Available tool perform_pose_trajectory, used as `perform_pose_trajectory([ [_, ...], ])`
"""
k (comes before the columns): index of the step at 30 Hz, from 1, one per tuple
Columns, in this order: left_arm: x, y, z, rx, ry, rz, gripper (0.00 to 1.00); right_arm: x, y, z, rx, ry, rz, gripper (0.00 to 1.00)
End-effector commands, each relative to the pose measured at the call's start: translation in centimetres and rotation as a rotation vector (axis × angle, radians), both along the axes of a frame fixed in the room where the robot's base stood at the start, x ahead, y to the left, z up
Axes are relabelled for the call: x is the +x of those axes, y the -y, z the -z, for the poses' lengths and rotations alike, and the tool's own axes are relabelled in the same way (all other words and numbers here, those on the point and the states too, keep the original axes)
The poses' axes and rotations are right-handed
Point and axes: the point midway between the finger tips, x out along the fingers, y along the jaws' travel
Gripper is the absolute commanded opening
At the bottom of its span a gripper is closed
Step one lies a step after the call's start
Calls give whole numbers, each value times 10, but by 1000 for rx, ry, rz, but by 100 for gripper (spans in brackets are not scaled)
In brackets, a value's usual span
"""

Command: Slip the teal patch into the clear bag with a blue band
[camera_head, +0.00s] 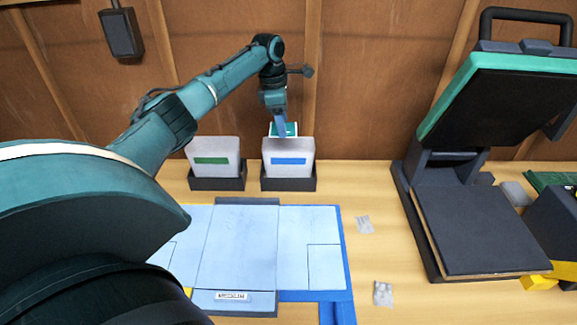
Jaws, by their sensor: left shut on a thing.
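The clear bag with a blue band (288,170) stands upright in a dark holder (288,184) at the back of the bench. The teal patch (291,129) shows just above the bag's top edge. My left gripper (281,128) points down and is shut on the patch, over the bag's mouth. The patch's lower part is hidden at the bag's top edge, so I cannot tell how far inside it is. My right gripper is not in view.
A similar bag with a green band (211,172) stands in its own holder to the left. An open heat press (475,225) fills the right side. A light blue folding board (238,243) lies in front.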

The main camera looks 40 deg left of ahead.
Motion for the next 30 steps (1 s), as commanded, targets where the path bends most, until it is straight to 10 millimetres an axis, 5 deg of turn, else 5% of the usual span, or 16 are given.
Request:
perform_pose_trajectory([
  [3, 0, 0, 0, -1, -1, 0, 38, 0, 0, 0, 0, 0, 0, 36],
  [4, 0, 0, 0, -1, -1, 0, 60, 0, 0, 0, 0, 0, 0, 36],
  [13, 0, 0, 0, 0, 0, 0, 84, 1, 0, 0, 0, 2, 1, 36],
  [23, 0, -1, -7, 0, 2, 1, 84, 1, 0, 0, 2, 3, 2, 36],
  [30, -4, -6, -51, -1, 6, -1, 84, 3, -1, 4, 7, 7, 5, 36],
])
